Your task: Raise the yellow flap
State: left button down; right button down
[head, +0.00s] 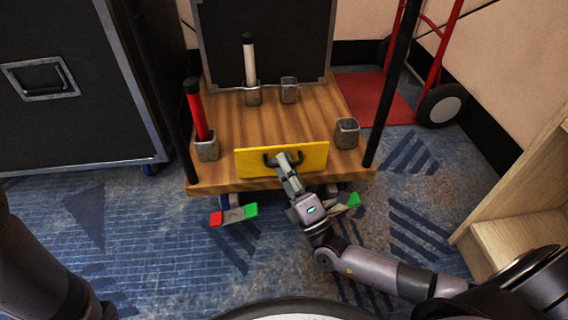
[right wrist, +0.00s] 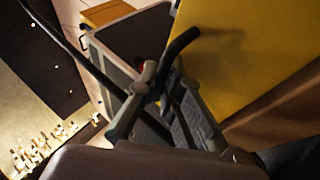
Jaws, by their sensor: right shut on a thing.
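The yellow flap (head: 311,163) is a flat panel with a dark handle at the front edge of a wooden cart deck (head: 277,122). I cannot tell its exact tilt. My right gripper (head: 284,162) is shut on the flap's handle, in front of the panel. In the right wrist view the fingers (right wrist: 158,92) close around the dark handle (right wrist: 181,44), and the yellow flap (right wrist: 235,50) fills the upper right. Part of my left arm shows at the lower left of the head view; its gripper is out of view.
The deck carries a red stick (head: 197,112), a white stick (head: 249,60) and grey metal cups (head: 347,133). Red and green pedals (head: 236,214) sit below its front edge. A black case (head: 70,90) stands left, a red hand truck (head: 440,60) back right, wooden shelving (head: 515,240) right.

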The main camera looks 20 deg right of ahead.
jog(key=c, duration=2)
grip_release()
jog(key=v, duration=1.2)
